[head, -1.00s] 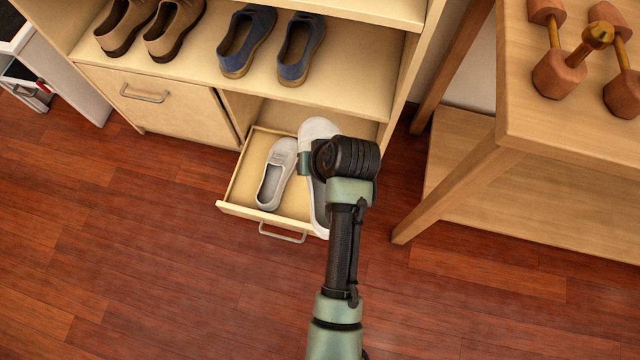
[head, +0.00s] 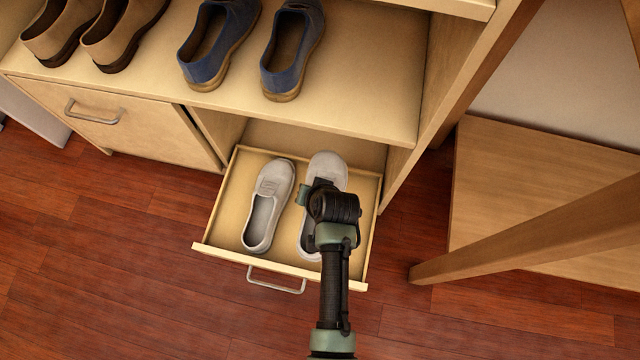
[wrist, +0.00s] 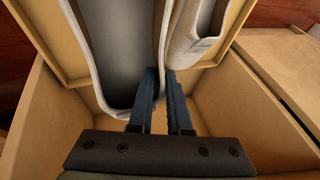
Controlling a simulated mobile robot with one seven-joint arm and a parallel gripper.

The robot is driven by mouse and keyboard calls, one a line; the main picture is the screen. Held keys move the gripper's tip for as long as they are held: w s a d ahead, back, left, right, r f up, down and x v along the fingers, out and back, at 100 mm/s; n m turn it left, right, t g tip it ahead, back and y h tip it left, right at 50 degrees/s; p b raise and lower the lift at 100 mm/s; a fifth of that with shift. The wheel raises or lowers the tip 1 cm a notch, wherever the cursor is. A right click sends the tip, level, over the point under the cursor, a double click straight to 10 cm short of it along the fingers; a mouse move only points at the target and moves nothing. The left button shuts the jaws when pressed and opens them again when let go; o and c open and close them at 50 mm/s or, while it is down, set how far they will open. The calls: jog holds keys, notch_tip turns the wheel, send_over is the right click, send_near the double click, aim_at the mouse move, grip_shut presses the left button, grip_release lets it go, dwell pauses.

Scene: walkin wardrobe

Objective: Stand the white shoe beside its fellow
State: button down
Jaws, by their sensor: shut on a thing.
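The white shoe (head: 326,168) is in the open drawer, to the right of its fellow (head: 268,200), toe towards the back. Both are pale and point roughly the same way, with a small gap between them.
The drawer (head: 225,215) has low walls and a metal handle (head: 277,281) at its front. A shelf above holds blue shoes (head: 217,45) and brown shoes (head: 125,30). A wooden table leg (head: 520,240) stands at right. Bare floor lies in front.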

jog(key=shift+s+f+b, duration=0.1)
jog(key=shift+f+b, duration=3.65)
jog(key=shift+f, duration=1.1)
jog(key=shift+f, duration=0.15)
jog(key=c, duration=0.9)
grip_release()
jog(key=shift+o, duration=0.2)
jog(key=p+v, duration=0.8)
jog(key=v, duration=0.4)
jog(key=shift+s, duration=0.1)
